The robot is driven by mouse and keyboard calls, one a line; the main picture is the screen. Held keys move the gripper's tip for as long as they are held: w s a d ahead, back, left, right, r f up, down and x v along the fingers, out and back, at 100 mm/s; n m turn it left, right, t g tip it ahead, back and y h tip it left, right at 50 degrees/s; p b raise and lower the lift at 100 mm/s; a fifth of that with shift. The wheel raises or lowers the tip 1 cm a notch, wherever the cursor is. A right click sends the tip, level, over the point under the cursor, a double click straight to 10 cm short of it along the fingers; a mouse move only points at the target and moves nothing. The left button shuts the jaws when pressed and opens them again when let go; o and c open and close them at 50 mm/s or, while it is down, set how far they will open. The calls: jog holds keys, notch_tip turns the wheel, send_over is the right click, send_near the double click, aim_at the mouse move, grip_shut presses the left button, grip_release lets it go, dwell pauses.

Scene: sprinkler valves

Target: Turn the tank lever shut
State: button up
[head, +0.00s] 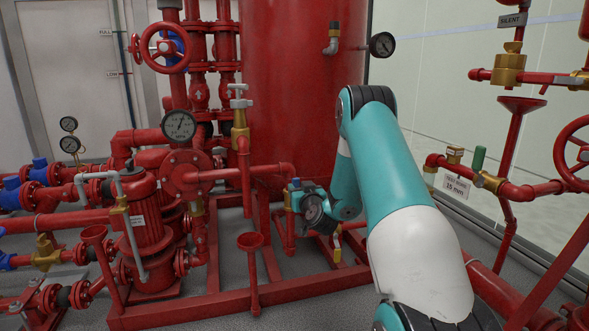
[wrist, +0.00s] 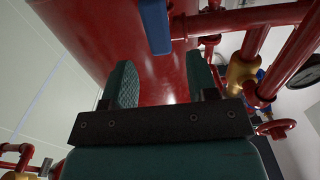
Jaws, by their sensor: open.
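The tank (head: 300,90) is the large red cylinder, and it fills the background of the wrist view (wrist: 100,40). A blue lever (wrist: 155,25) hangs by a red pipe at the top of the wrist view. My gripper (wrist: 162,75) is open and empty, its two teal fingers apart. In the picture, the lever's end lies just above the gap between the fingertips; contact does not show. In the head view my gripper (head: 293,190) is small, beside a vertical red pipe in front of the tank's base. My wrist partly hides the lever's valve there.
A red pipe (head: 235,174) runs across just left of my gripper. A red floor frame (head: 200,308) and a funnel (head: 250,242) stand in front. A pipe with a green lever (head: 478,160) is at right.

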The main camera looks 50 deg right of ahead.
aim_at(297, 183)
jog(key=p+x, duration=0.1)
jog(key=x, duration=0.5)
jog(key=shift+w+d, duration=0.1)
jog(key=shift+w, duration=0.1)
jog(key=shift+w+d, duration=0.35)
jog(key=shift+w, duration=0.1)
grip_shut()
